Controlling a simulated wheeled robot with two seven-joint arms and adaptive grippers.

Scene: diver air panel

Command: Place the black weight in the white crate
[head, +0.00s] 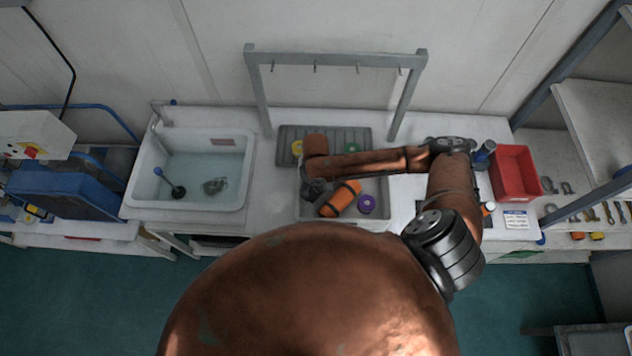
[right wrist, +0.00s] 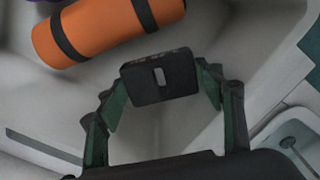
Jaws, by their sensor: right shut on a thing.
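The white crate (head: 379,188) stands on the counter in the middle of the head view. An orange cylinder with black bands (head: 341,198) and a purple round thing (head: 366,204) lie in it. My right gripper (head: 313,189) is at the left part of the crate, pointing down. In the right wrist view, its green-sided fingers (right wrist: 160,90) are shut on the black weight (right wrist: 160,78), a dark block with a slot. The weight is over the crate's inside, beside the orange cylinder; I cannot tell whether it touches the floor. My left gripper is not in view.
A basin of water (head: 207,170) with a blue-handled plunger (head: 170,183) is on the left. A ribbed grey drying tray (head: 330,132) lies behind the crate, under a grey hook frame (head: 336,56). A red bin (head: 515,173) stands at the right.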

